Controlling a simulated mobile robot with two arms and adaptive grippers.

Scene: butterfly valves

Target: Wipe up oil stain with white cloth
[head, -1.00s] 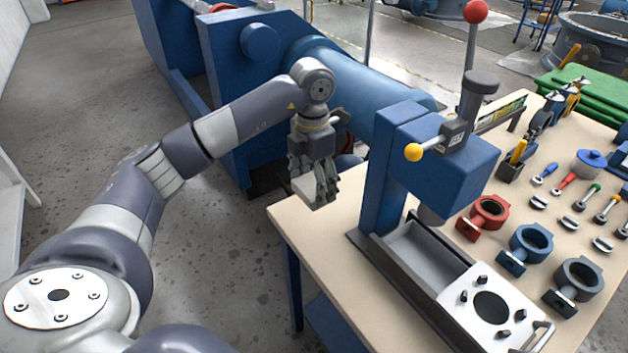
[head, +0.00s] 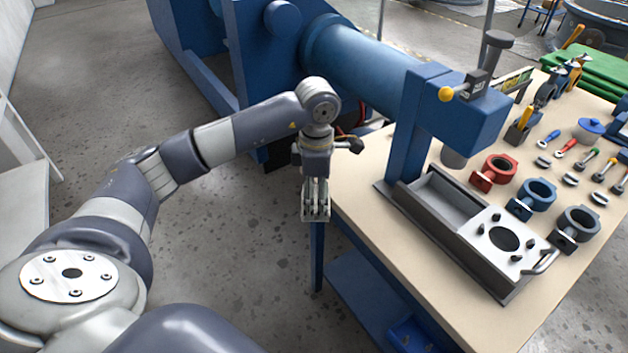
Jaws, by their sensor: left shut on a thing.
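My left gripper (head: 316,210) points down at the left edge of the workbench (head: 365,220), with its fingers shut. A pale patch at its fingers in the earlier picture looks like the white cloth; now the fingers and wrist mostly hide what they hold. I cannot make out an oil stain on the visible bench top or floor. My right gripper is out of view.
A blue press (head: 408,125) with a grey tray (head: 450,200) stands on the bench. Red (head: 494,172), blue (head: 532,198) and dark grey (head: 576,229) valve bodies and several tools lie to the right. The bench's front left is clear.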

